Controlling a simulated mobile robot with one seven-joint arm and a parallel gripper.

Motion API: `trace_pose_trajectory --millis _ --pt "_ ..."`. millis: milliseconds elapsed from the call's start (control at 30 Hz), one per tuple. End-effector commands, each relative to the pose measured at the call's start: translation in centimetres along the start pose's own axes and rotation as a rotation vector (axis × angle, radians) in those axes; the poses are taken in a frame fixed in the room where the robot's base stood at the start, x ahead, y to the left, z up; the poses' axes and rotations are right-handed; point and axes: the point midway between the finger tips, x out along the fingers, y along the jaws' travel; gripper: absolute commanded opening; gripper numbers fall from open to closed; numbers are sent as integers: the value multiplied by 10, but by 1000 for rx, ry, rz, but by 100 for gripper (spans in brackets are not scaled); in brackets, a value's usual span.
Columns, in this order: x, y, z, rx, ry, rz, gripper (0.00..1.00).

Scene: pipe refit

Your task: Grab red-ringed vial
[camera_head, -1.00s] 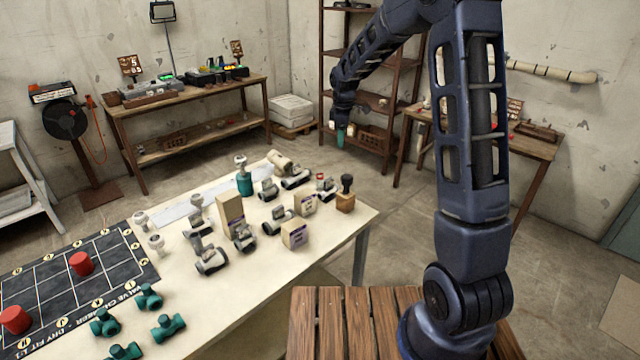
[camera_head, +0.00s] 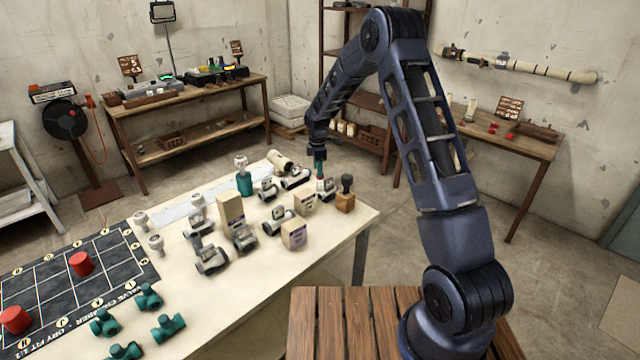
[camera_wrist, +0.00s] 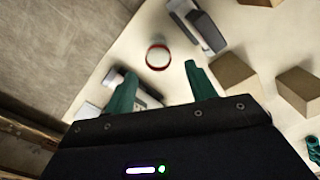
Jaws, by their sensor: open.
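The red-ringed vial (camera_wrist: 158,57) shows from above in the wrist view as a pale round top circled by a red ring. It stands on the pale table, just beyond my fingertips in the picture and roughly centred between them. My gripper (camera_wrist: 161,82) has its two green fingers spread, with nothing between them. In the head view my gripper (camera_head: 320,165) points down over the far right part of the table and largely hides the vial.
A wooden block with a dark knob (camera_head: 346,199) stands close right of my gripper. Grey valve fittings (camera_head: 277,221) and small boxes (camera_head: 294,235) crowd the table nearby. Green fittings (camera_head: 169,327) and a dark grid mat (camera_head: 45,300) lie at the front left.

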Motion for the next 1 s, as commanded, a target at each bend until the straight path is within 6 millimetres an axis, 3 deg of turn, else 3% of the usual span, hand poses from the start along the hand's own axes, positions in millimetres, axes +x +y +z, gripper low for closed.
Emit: trace_pose_trajectory --millis 100,367,633,900,933,1000 --pt "15 0 0 0 0 -1 56" --pt "32 0 4 1 0 -2 56" --pt "66 0 9 0 0 -1 56" --pt "72 0 9 0 0 1 56" --pt "72 0 9 0 0 1 54" --pt "71 0 9 1 0 1 40"
